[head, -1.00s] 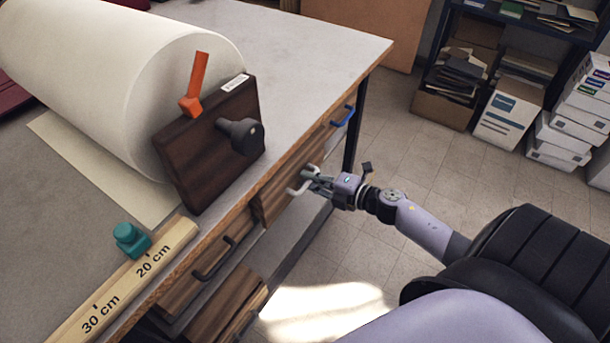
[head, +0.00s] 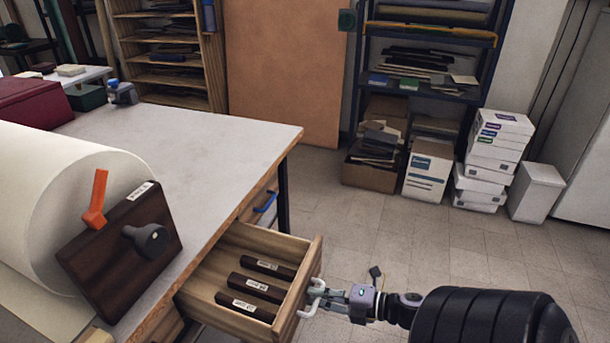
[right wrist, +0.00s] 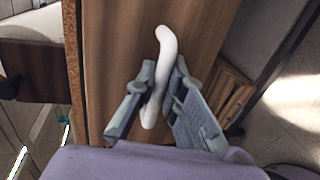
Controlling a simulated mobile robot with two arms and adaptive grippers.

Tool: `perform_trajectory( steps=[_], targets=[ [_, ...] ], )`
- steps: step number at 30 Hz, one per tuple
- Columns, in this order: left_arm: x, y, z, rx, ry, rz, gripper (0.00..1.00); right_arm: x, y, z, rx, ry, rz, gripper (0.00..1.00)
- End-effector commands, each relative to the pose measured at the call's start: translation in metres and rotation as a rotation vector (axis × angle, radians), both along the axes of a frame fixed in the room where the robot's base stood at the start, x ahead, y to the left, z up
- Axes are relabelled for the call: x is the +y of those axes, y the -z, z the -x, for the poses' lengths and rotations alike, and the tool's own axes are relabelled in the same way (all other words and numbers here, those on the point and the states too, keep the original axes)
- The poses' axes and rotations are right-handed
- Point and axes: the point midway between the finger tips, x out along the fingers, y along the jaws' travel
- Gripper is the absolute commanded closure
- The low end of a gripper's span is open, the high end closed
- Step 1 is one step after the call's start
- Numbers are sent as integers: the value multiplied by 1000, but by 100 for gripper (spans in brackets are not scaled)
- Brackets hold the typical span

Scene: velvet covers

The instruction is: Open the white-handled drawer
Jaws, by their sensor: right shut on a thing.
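The white-handled drawer (head: 241,320) stands pulled well out from under the table, and its inside shows in the head view. Several dark labelled blocks (head: 256,285) lie in it. Its white handle (head: 313,297) is on the front panel. My right gripper (head: 325,293) is at the front and shut on the white handle. In the right wrist view the handle (right wrist: 165,50) stands between the two fingers (right wrist: 160,95), against the wooden drawer front (right wrist: 115,50). My left gripper is not in view.
A blue-handled drawer (head: 265,201) is shut beyond the open one. On the table (head: 215,150) are a big white roll (head: 60,180) and a dark wooden block (head: 125,250) with a knob. Boxes (head: 490,160) and shelves stand at the back. The floor (head: 400,240) between is clear.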

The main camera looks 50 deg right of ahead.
Motion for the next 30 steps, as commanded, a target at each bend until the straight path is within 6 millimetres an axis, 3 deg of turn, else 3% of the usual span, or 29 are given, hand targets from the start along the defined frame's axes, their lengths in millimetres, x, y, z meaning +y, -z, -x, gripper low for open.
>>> perform_trajectory(
  steps=[17,18,21,30],
  targets=[
    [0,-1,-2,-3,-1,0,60,-5,0,9,-1,2,0,100],
    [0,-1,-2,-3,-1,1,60,-5,0,9,0,2,0,87],
    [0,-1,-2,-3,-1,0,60,-5,0,9,0,1,0,80],
    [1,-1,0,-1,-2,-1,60,-4,0,10,0,1,0,80]
  ],
)
